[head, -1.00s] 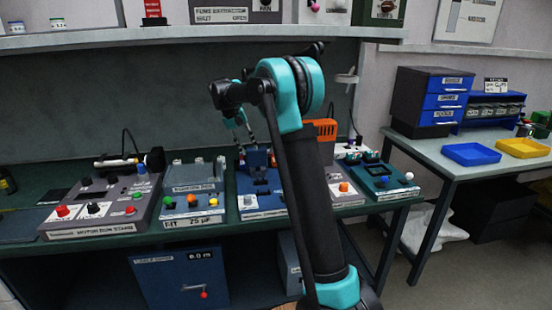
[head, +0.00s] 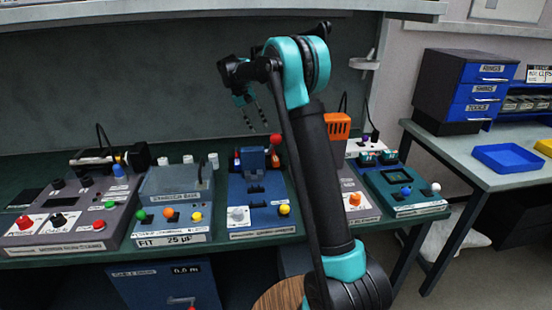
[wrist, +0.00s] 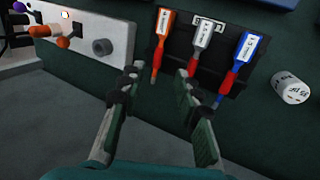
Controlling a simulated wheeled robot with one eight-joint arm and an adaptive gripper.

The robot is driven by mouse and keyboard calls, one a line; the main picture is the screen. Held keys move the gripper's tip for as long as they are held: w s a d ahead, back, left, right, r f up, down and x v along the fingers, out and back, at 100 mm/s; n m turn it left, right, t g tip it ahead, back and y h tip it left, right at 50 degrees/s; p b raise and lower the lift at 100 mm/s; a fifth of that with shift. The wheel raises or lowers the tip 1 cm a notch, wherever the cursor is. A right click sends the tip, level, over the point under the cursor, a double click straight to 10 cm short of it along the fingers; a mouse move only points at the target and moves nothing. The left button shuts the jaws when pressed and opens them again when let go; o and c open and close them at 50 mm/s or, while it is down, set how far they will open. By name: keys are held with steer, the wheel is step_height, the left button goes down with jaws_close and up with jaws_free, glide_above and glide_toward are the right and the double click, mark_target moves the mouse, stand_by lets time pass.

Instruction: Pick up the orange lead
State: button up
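The orange lead (wrist: 161,38) is the leftmost of three labelled leads in a dark holder (wrist: 222,75), seen in the wrist view. It has an orange labelled body and a thin orange-red lower end. A grey lead (wrist: 202,48) is in the middle and a blue lead with red parts (wrist: 240,62) is at the right. My gripper (wrist: 158,78) is open and empty. Its fingertips lie either side of the orange lead's lower end in the picture; I cannot tell the depth gap. In the head view my gripper (head: 257,127) hangs above the bench behind the blue unit.
A white cylinder (wrist: 291,87) stands right of the holder. A light box with a grey knob (wrist: 102,47) is at the left. On the bench are the blue unit (head: 262,222), a grey unit (head: 175,185) and a teal unit (head: 410,185). A shelf (head: 150,22) runs above.

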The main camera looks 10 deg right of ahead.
glide_above(272, 153)
steer(key=s+a, duration=0.2)
steer(key=f, duration=0.9)
steer(key=shift+s+a+f, duration=0.15)
steer(key=shift+s, duration=0.05)
steer(key=shift+x, duration=2.75)
steer(key=shift+s, duration=0.15)
steer(key=shift+c, duration=0.6)
jaws_close()
